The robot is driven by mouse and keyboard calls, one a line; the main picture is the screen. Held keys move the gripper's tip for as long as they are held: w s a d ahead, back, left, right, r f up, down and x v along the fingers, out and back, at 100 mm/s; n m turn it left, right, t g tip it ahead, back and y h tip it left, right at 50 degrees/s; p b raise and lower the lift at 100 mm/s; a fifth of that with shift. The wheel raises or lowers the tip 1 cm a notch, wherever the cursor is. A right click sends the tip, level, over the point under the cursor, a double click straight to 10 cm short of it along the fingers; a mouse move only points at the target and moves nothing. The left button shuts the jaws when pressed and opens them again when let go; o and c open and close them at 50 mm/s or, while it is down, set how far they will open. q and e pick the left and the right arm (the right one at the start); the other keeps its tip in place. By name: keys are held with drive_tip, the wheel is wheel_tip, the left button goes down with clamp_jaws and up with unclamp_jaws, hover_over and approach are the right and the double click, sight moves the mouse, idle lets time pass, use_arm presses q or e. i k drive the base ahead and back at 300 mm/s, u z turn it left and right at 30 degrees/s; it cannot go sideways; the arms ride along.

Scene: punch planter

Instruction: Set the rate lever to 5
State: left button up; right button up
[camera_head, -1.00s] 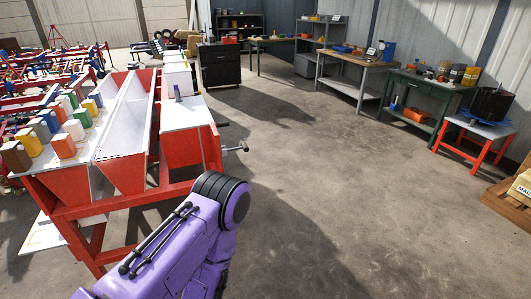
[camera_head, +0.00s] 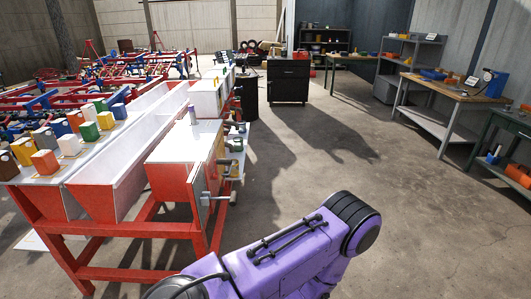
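The planter (camera_head: 170,232) has a red frame and white-topped hoppers and stands at the left. On its right-hand end a grey crank-like handle (camera_head: 212,197) sticks out, with several dark knobs or handles (camera_head: 234,145) behind it. I cannot tell which of these is the rate lever, and no number scale is readable. Neither gripper is in view.
Several coloured boxes (camera_head: 89,130) stand on the planter's left top. Open concrete floor (camera_head: 345,150) lies to the right of the planter. A black cabinet (camera_head: 288,80) stands at the back, and a wooden workbench (camera_head: 447,92) and a green bench lie along the right wall.

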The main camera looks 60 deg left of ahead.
sight(233, 198)
drive_tip(key=u, duration=0.2)
drive_tip(key=i, duration=1.1)
drive_tip(key=u, duration=0.95)
drive_tip(key=i, duration=0.8)
drive_tip(key=u, duration=0.85)
